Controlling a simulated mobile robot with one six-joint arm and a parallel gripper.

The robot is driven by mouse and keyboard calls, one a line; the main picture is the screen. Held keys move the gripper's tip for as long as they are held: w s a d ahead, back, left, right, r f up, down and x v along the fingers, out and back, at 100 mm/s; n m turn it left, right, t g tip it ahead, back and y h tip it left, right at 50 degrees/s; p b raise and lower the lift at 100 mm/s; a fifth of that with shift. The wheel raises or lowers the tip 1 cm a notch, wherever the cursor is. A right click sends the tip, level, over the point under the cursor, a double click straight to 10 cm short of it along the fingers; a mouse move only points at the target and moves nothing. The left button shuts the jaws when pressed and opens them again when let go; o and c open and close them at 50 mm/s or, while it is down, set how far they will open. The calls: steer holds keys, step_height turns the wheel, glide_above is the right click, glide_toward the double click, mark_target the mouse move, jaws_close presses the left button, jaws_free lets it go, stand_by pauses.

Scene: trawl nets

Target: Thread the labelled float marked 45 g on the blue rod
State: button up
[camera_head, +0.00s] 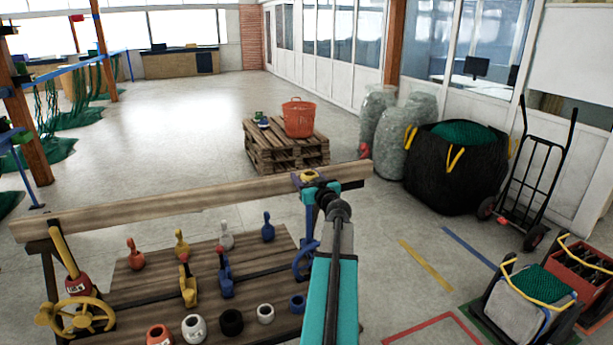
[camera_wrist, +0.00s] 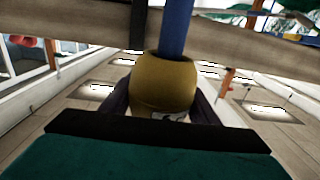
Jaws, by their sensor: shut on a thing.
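My gripper (camera_head: 311,183) is shut on a yellow float (camera_head: 309,175), held at the right end of the wooden beam. In the wrist view the float (camera_wrist: 165,84) is dull yellow, with part of a white label at its edge; the mark is not readable. The blue rod (camera_head: 309,222) stands below the float in the head view. In the wrist view the rod (camera_wrist: 176,28) lines up with the float and meets its edge. I cannot tell whether its end is inside the hole. A yellow rod (camera_head: 63,248) at the left carries a red labelled float (camera_head: 78,285).
A wooden beam (camera_head: 190,204) crosses behind the slatted table. Red (camera_head: 159,335), white (camera_head: 194,328), black (camera_head: 231,322) and blue (camera_head: 298,303) floats stand along the table's front. Coloured pear-shaped pieces (camera_head: 226,236) stand behind. A blue handwheel (camera_head: 304,261) sits beside the blue rod.

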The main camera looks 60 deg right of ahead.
steer(key=o, duration=1.2)
steer(key=shift+s+a, duration=0.1)
steer(key=shift+s, duration=0.05)
steer(key=b+v, duration=0.3)
steer(key=v, duration=0.8)
steer(key=shift+s+b, duration=0.15)
steer(key=shift+b, duration=0.15)
steer(key=shift+s+a+f+b, duration=0.1)
steer(key=shift+b, duration=0.2)
steer(key=shift+b+v, duration=1)
steer(key=shift+b, duration=1.35)
